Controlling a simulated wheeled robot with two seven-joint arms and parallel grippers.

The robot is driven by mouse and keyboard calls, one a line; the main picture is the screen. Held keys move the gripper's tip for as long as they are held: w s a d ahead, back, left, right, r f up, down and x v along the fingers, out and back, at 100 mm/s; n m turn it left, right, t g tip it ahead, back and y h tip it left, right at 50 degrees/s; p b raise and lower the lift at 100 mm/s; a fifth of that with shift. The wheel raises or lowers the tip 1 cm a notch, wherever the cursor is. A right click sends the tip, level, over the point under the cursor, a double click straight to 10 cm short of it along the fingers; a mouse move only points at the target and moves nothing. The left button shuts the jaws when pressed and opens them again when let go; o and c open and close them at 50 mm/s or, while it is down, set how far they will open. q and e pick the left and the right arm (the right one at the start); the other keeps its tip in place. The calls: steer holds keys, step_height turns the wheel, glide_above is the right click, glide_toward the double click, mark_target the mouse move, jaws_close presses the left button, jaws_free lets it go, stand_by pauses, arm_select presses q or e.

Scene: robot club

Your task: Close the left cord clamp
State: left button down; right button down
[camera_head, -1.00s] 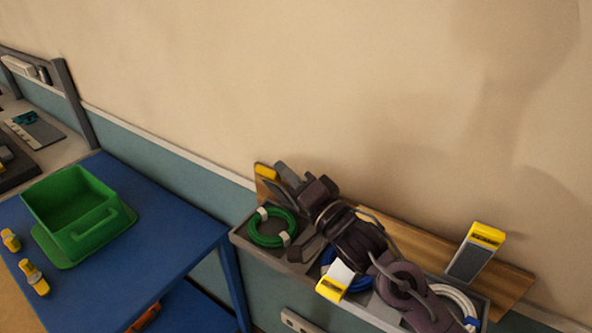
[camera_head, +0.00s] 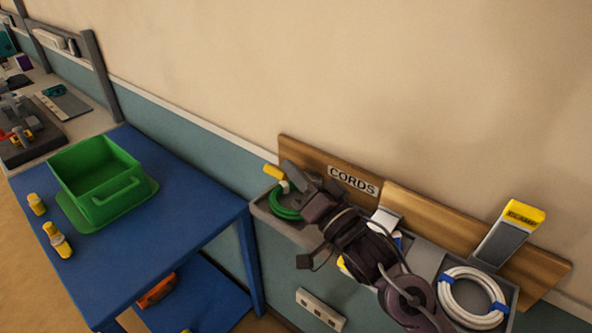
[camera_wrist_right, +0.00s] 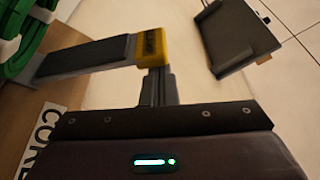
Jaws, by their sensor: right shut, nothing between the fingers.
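The left cord clamp has a grey lever with a yellow tip (camera_head: 271,171) at the left end of the cord rack, above the green cord (camera_head: 287,202). In the right wrist view the clamp's lever (camera_wrist_right: 85,58) stands out from the board, with the green cord (camera_wrist_right: 22,42) beside its base. My right gripper (camera_head: 291,173) is shut and empty, close by the clamp. In the wrist view its fingertips (camera_wrist_right: 157,82) are right at the yellow tip; whether they touch I cannot tell. My arm hides part of the clamp. My left gripper is out of view.
A right clamp (camera_head: 500,243) stands raised above the white cord (camera_head: 471,297). A middle clamp (camera_head: 384,219) is partly hidden behind my arm. A wooden board (camera_head: 306,157) backs the rack. A blue table (camera_head: 190,225) with a green bin (camera_head: 97,180) is at left.

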stand_by(0.3)
steer(key=b+v, duration=0.1)
steer(key=v, duration=0.3)
steer(key=r+b+v, duration=0.1)
steer(key=v, duration=0.4)
steer(key=r+b+v, duration=0.1)
steer(key=v, duration=0.3)
steer(key=shift+s+d, duration=0.3)
steer(key=shift+s, duration=0.1)
steer(key=shift+s+d+r, duration=0.15)
steer(key=shift+s+d, duration=0.3)
steer(key=shift+s, duration=0.1)
